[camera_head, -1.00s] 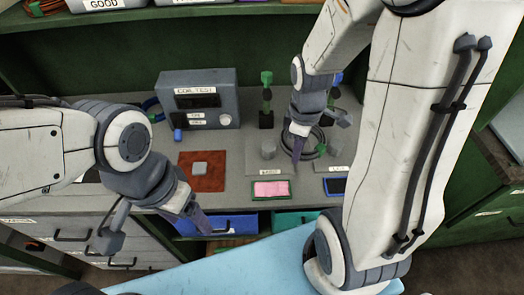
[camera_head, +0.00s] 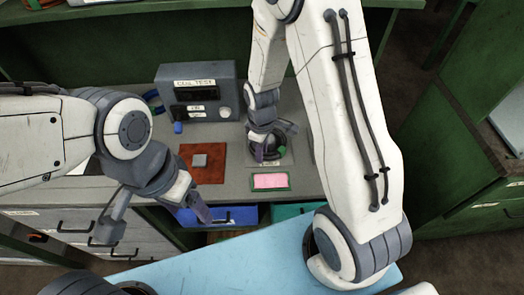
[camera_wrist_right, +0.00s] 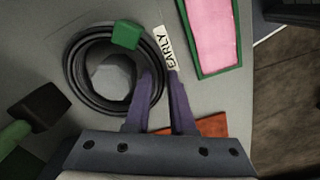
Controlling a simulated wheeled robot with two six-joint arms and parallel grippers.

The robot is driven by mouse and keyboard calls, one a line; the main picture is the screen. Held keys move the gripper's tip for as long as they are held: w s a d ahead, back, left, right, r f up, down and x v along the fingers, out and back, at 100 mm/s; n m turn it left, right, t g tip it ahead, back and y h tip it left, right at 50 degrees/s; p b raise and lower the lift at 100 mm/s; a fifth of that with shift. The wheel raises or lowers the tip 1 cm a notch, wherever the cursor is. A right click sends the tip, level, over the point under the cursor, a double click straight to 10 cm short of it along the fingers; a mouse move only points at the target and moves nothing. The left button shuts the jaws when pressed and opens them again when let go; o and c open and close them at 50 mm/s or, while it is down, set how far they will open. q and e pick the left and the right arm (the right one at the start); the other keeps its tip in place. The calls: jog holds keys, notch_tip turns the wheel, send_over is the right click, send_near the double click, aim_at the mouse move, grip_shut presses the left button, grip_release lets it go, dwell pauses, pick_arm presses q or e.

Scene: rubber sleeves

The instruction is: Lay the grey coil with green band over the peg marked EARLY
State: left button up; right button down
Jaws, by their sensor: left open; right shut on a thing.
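The grey coil (camera_wrist_right: 74,75) with its green band (camera_wrist_right: 126,34) is a dark ring in the right wrist view. My right gripper (camera_wrist_right: 160,82) is shut on the coil's near right side, one finger inside the ring and one outside. The grey faceted peg (camera_wrist_right: 112,76) shows inside the ring, beside the label EARLY (camera_wrist_right: 164,48). I cannot tell how far down the peg the coil is. In the head view my right gripper (camera_head: 260,155) partly hides the coil and peg. My left gripper (camera_head: 203,216) is open and empty in front of the bench.
A pink pad in a green frame (camera_head: 270,181) lies in front of the peg. A red-brown mat (camera_head: 203,173) with a grey block (camera_head: 199,160) lies to the left. The coil test box (camera_head: 198,95) stands behind. A dark block with a green part (camera_wrist_right: 38,105) is near the coil.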

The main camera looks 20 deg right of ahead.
jog(key=shift+f, duration=0.15)
jog(key=c, duration=1)
grip_release()
jog(key=shift+c, duration=0.2)
